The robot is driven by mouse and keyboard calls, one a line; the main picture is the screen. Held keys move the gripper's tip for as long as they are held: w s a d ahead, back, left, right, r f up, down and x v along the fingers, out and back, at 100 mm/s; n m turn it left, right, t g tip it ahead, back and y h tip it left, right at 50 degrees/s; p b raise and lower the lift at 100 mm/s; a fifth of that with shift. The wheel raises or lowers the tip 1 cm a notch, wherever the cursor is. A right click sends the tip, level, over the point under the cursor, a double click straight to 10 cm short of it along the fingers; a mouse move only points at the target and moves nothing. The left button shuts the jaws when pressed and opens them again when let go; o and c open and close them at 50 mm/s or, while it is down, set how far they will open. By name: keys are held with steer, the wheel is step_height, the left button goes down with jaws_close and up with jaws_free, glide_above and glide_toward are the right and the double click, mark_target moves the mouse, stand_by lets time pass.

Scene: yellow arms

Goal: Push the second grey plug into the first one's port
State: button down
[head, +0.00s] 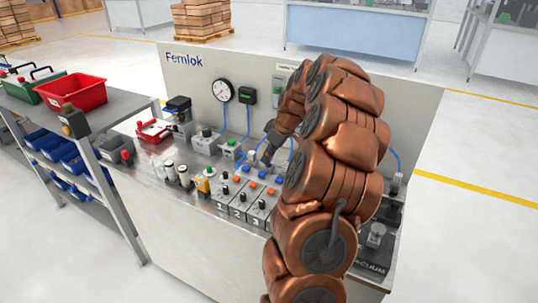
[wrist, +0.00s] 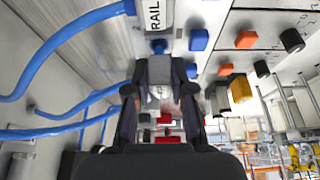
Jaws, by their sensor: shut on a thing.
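My gripper (wrist: 160,95) is shut on a grey plug (wrist: 160,70), which sits between its two dark fingers in the wrist view. A blue piece (wrist: 158,46) shows just beyond the plug, under the label RAIL (wrist: 153,14). I cannot tell whether the plug touches it. In the head view my gripper (head: 266,153) is low over the bench, behind the row of blue buttons, and my copper arm covers the right part of the bench. The first plug and its port cannot be made out clearly.
Blue hoses (wrist: 60,50) run along the left of the wrist view. Numbered blocks with blue, orange and black knobs (head: 250,190) stand close in front of my gripper. A gauge (head: 222,91) hangs on the back panel. A red bin (head: 72,93) is on the left shelf.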

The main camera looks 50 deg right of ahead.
steer(key=shift+f+b, duration=1.05)
steer(key=shift+f, duration=0.05)
stand_by(0.4)
steer(key=c, duration=0.9)
jaws_free()
steer(key=shift+r, duration=2.8)
jaws_close()
steer(key=shift+s+d+f+b, duration=0.1)
steer(key=shift+s+f+b, duration=0.15)
steer(key=shift+b, duration=1.95)
